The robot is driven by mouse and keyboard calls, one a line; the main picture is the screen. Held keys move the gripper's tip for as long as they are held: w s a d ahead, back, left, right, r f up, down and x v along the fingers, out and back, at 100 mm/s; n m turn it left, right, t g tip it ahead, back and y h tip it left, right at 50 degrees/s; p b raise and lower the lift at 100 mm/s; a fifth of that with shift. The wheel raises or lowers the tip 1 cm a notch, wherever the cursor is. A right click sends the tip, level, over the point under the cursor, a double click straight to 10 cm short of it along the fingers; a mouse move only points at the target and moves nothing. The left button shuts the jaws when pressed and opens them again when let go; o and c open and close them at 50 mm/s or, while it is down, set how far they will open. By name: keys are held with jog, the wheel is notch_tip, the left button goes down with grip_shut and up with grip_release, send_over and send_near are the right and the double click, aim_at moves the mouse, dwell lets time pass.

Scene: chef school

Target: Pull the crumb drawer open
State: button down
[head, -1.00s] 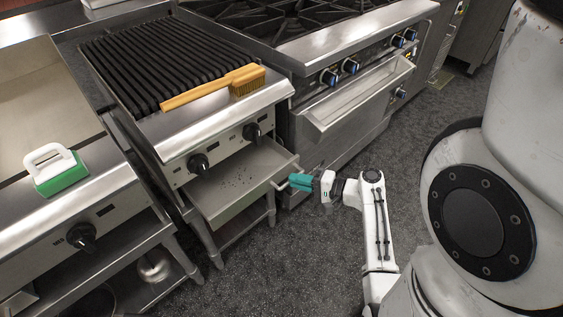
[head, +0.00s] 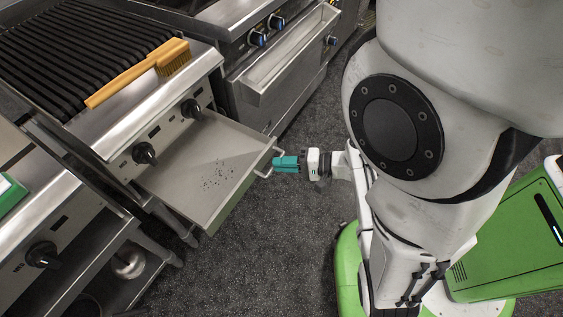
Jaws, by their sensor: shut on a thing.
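The crumb drawer (head: 176,187) is a shallow grey metal tray below the control knobs of the charbroiler (head: 120,110). It stands pulled well out, and dark crumbs (head: 217,174) lie on its floor. A bar handle (head: 266,172) is on its front edge. My gripper (head: 277,163), with teal fingers, is shut on this handle from the right. The fingers hide part of the handle.
A brush with a wooden handle (head: 130,77) lies on the charbroiler's front ledge. A range with an oven (head: 285,60) stands beyond. A green scrubber (head: 10,195) sits on the griddle at the left edge. Dark floor (head: 270,240) is clear before the drawer.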

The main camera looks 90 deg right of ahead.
jog(key=c, duration=1.2)
grip_release()
jog(key=shift+o, duration=0.2)
jog(key=shift+s, duration=0.1)
jog(key=v, duration=1)
jog(key=shift+s, duration=0.3)
jog(key=shift+w+r, duration=0.1)
jog(key=w+a+n+g+y+p, duration=0.5)
jog(key=w+a+n+g+y, duration=0.45)
jog(key=w, duration=0.35)
jog(key=w+a+r+n+g+h+p, duration=0.4)
jog(key=w+a+r+n+h, duration=0.3)
jog(key=a+r+n, duration=0.2)
jog(key=shift+r+n+g, duration=0.4)
jog(key=shift+n+g, duration=0.25)
jog(key=shift+n, duration=0.2)
